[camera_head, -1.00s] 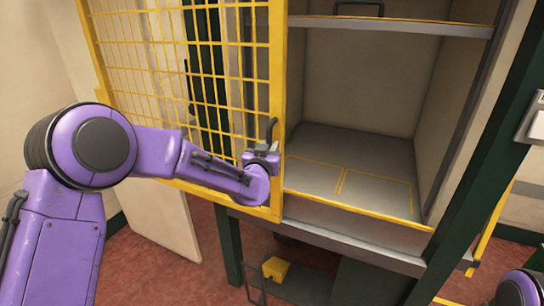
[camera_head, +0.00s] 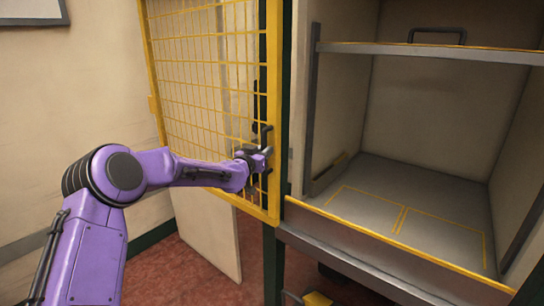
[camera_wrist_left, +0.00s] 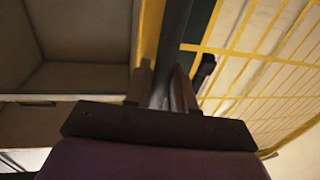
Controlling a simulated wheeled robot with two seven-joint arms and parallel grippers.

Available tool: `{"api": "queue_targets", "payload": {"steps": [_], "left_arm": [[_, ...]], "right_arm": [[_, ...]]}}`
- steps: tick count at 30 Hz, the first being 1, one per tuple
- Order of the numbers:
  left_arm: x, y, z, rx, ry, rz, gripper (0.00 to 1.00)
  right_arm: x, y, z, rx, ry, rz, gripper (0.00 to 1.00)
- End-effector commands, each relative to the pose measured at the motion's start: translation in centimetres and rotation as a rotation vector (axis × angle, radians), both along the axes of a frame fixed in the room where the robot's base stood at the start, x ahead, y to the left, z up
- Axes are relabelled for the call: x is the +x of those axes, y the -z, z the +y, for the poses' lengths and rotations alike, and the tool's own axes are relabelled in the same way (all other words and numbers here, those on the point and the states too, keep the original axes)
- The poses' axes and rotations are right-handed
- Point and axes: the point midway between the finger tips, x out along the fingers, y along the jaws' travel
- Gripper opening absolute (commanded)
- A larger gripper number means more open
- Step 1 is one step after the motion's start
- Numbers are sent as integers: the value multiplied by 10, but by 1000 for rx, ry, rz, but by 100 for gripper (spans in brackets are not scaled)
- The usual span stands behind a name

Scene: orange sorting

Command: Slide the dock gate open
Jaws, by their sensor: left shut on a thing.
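The dock gate (camera_head: 273,95) is a yellow frame with wire mesh. In the head view it stands left of the dock opening, clear of the bay. My left gripper (camera_head: 262,158) is shut on the gate's dark upright handle (camera_head: 267,135), near the frame's right edge. In the left wrist view the fingers of my left gripper (camera_wrist_left: 162,92) close around the dark handle bar (camera_wrist_left: 172,45), with the yellow mesh to the right. My right gripper is not in view.
The dock bay (camera_head: 415,205) is open and empty, with yellow floor markings and a yellow front lip. A shelf (camera_head: 430,52) with a dark handle is above it. A dark green post (camera_head: 286,100) stands between gate and bay. A pale wall is at the left.

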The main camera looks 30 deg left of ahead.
Motion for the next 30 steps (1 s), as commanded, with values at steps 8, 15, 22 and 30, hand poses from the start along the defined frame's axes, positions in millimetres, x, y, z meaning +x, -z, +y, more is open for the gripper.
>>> {"api": "queue_targets", "payload": {"steps": [8, 15, 22, 30], "left_arm": [[0, -2, 3, 0, 0, -2, 0], [0, -2, 3, 1, -1, -2, 40], [-1, -1, 2, 0, 0, -2, 40], [-46, 0, -1, -2, 1, -4, 40]], "right_arm": [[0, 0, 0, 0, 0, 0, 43], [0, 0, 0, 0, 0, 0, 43], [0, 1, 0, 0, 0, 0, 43], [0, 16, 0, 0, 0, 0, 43]]}}
